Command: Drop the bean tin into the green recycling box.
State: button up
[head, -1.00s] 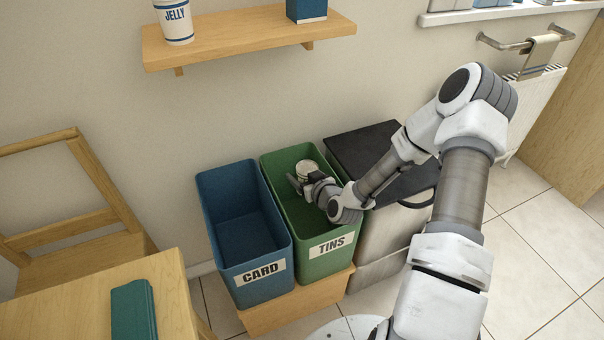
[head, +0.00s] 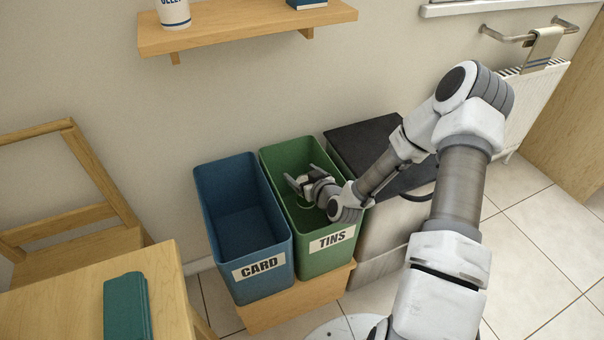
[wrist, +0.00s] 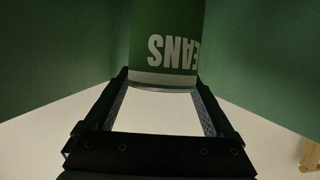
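The green recycling box (head: 326,263), labelled TINS, stands right of the blue box. My gripper (head: 302,177) is over its open top, with its two fingers spread apart. In the wrist view the bean tin (wrist: 165,40) shows at the top, green with a pale rim and part of the word BEANS. It lies at or past the fingertips, with a gap visible at the left finger. Green box walls flank it. In the head view I cannot make out the tin; the gripper and box wall may hide it.
The blue box (head: 262,276), labelled CARD, stands close on the left. A bin with a dark lid (head: 372,148) is on the right, under my arm. Both boxes rest on a wooden stand (head: 300,302). A shelf (head: 245,28) hangs above.

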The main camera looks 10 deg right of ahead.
jog(key=shift+o, duration=0.5)
jog(key=s+d+r+p, duration=0.6)
jog(key=d+r, duration=0.4)
jog(key=r, duration=0.1)
dwell(0.4)
